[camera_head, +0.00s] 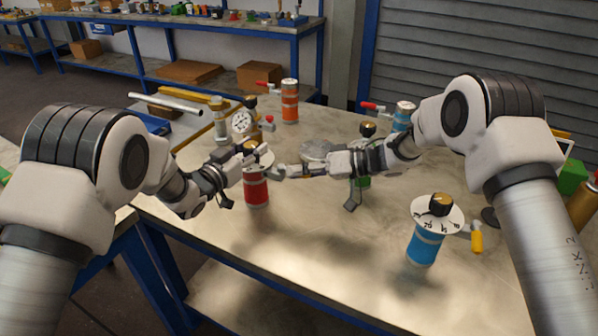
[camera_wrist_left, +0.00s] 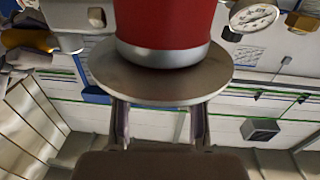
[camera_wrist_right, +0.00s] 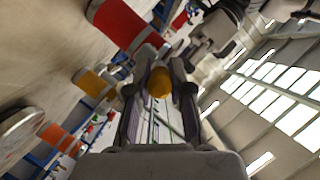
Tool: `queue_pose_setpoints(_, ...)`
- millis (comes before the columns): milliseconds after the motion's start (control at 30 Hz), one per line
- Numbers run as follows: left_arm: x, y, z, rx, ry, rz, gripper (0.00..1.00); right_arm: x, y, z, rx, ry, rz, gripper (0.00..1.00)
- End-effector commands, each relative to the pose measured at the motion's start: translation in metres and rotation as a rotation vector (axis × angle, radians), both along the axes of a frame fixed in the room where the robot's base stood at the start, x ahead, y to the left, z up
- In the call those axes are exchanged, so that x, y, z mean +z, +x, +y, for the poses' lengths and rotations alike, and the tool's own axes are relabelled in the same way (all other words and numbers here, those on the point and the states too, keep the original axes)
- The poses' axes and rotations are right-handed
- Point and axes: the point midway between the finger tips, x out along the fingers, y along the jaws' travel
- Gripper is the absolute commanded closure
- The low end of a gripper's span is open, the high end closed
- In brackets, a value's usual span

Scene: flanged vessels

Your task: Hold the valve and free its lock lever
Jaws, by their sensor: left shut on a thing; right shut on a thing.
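The red valve (camera_head: 257,193) stands upright on the table, with a pale disc on its top. It also shows in the left wrist view (camera_wrist_left: 172,25), where its grey disc (camera_wrist_left: 160,85) fills the middle. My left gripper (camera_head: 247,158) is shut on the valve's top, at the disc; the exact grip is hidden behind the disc. My right gripper (camera_head: 284,171) comes from the right at the height of the valve's top. It is shut on the yellow-tipped lock lever (camera_wrist_right: 159,83), which shows between its fingers in the right wrist view. The lever is mostly hidden in the head view.
A blue valve (camera_head: 424,247) with a dial and yellow lever stands at front right. An orange valve (camera_head: 290,104), another blue valve (camera_head: 403,115) and a pressure gauge (camera_head: 241,122) stand behind. A green-bodied valve (camera_head: 362,182) is partly behind my right gripper.

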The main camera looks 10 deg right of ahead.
Motion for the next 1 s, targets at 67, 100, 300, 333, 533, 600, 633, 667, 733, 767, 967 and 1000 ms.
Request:
queue_pose_setpoints(67,0.0,-0.001,-0.002,-0.006,0.001,-0.001,1.0,0.0,-0.001,0.001,0.003,-0.001,0.001,1.0)
queue_pose_setpoints(100,0.0,-0.001,-0.002,-0.006,0.001,0.0,1.0,-0.001,-0.001,0.001,0.003,-0.001,0.001,0.69)
queue_pose_setpoints(300,-0.001,-0.001,-0.001,-0.003,0.001,0.001,1.0,0.0,0.0,0.001,0.001,-0.001,0.0,0.54)
queue_pose_setpoints(333,-0.001,-0.001,-0.001,-0.003,0.001,0.001,1.0,0.0,0.0,0.001,0.001,-0.001,0.0,0.54)
queue_pose_setpoints(533,-0.001,0.0,-0.001,-0.001,0.001,0.001,1.0,0.002,-0.002,-0.007,-0.001,0.001,0.0,0.54)
queue_pose_setpoints(600,-0.001,0.0,0.0,-0.001,0.001,0.001,1.0,0.006,-0.005,-0.018,-0.003,0.002,-0.002,0.54)
queue_pose_setpoints(633,-0.001,0.0,0.0,-0.001,0.001,0.001,1.0,0.008,-0.006,-0.023,-0.002,0.002,-0.001,0.54)
queue_pose_setpoints(667,-0.001,0.0,0.0,0.0,0.001,0.001,1.0,0.009,-0.008,-0.03,-0.003,0.003,-0.001,0.54)
queue_pose_setpoints(733,-0.001,0.0,0.0,0.0,0.001,0.001,1.0,0.013,-0.012,-0.044,-0.003,0.003,-0.001,0.54)
queue_pose_setpoints(767,-0.001,0.0,0.0,0.0,0.001,0.001,1.0,0.015,-0.014,-0.049,-0.002,0.002,-0.001,0.54)
queue_pose_setpoints(967,-0.001,0.0,0.0,0.0,0.001,0.001,1.0,0.02,-0.021,-0.068,0.001,0.0,0.0,0.54)
queue_pose_setpoints(1000,-0.001,0.0,0.0,0.0,0.001,0.001,1.0,0.02,-0.021,-0.069,0.002,0.0,0.001,0.54)
